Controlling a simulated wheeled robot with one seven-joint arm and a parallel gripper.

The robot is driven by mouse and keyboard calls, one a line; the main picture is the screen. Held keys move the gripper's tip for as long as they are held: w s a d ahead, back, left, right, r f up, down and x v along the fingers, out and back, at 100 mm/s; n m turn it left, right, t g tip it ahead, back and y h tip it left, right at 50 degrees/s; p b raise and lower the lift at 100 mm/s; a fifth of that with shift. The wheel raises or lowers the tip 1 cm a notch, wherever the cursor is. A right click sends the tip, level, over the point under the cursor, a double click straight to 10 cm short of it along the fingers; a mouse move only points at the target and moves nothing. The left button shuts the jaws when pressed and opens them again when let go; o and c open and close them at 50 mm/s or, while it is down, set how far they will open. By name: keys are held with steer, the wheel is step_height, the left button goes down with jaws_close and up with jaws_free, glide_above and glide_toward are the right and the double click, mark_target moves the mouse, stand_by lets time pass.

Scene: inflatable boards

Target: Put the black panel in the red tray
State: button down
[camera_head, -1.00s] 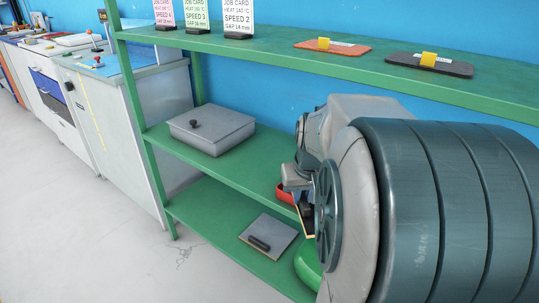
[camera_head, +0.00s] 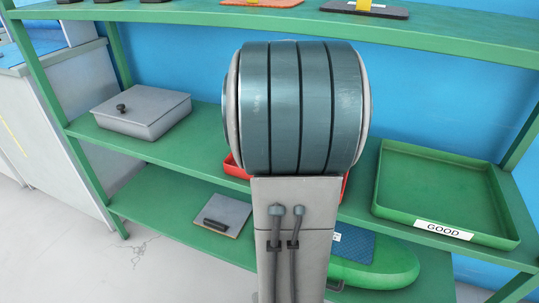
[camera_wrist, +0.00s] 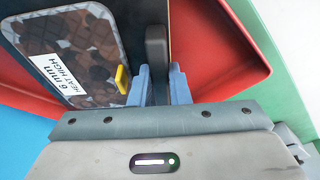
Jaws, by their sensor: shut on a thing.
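The red tray (camera_head: 234,168) stands on the middle shelf, mostly hidden behind my arm in the head view. In the wrist view its red inside (camera_wrist: 222,58) shows on both sides of my gripper (camera_wrist: 161,84). My gripper is shut on the dark upright handle (camera_wrist: 155,48) of a black panel (camera_wrist: 128,12), which is at the tray. Whether the panel touches the tray floor I cannot tell. A brown-mottled panel (camera_wrist: 90,60) with a yellow handle and a "6 mm HEAT HIGH" label is beside it, over the tray. The head view hides my gripper.
A green tray marked GOOD (camera_head: 440,165) stands right on the same shelf, a lidded grey box (camera_head: 145,108) left. The top shelf holds an orange panel (camera_head: 262,3) and a dark panel (camera_head: 390,11). A grey panel (camera_head: 223,213) and green board (camera_head: 385,265) lie below.

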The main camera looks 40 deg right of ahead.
steer(key=shift+f, duration=0.15)
steer(key=c, duration=1.4)
jaws_free()
steer(key=shift+o, duration=0.2)
